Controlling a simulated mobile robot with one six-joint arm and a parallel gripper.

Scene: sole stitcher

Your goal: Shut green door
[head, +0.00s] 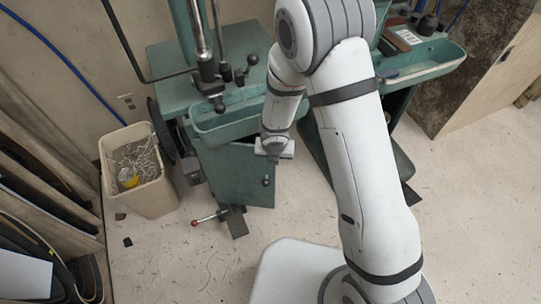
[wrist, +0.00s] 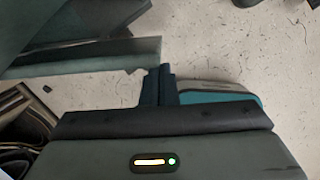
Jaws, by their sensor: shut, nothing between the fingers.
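The green door (head: 232,172) is on the green machine's stand, below its tray, with a small dark knob (head: 267,181) near its right edge. I cannot tell for sure from the head view how far it stands ajar. My gripper (head: 272,154) is at the door's upper right, close to its edge. In the wrist view my gripper's dark fingers (wrist: 159,85) are together with nothing between them. A green panel (wrist: 90,54), which looks like the door, ends just left of the fingertips. I cannot tell whether they touch.
The machine's green tray (head: 238,118) overhangs the door. A beige bin (head: 150,205) with scraps stands at the left. A red-tipped lever (head: 208,217) sticks out low by the stand. Boards (head: 40,150) lean at the far left.

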